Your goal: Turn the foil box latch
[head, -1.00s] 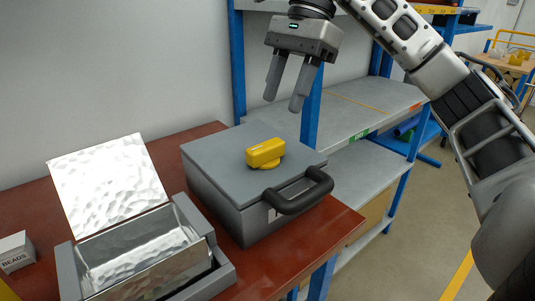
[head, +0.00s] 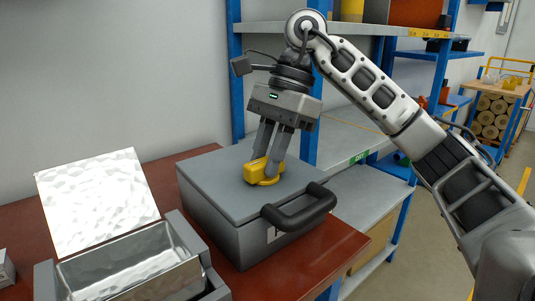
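The box stands shut on the red-brown bench. My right gripper (head: 265,168) points down over the lid and is shut on the latch, with one finger behind it and one in front. The fingers hide part of the latch. My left gripper is not in view.
An open grey case (head: 215,290) with a metallic inner bin and raised foil-like lid (head: 97,200) stands left of the box. A blue-framed shelf (head: 236,85) stands behind. The bench's (head: 330,245) right front corner is clear.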

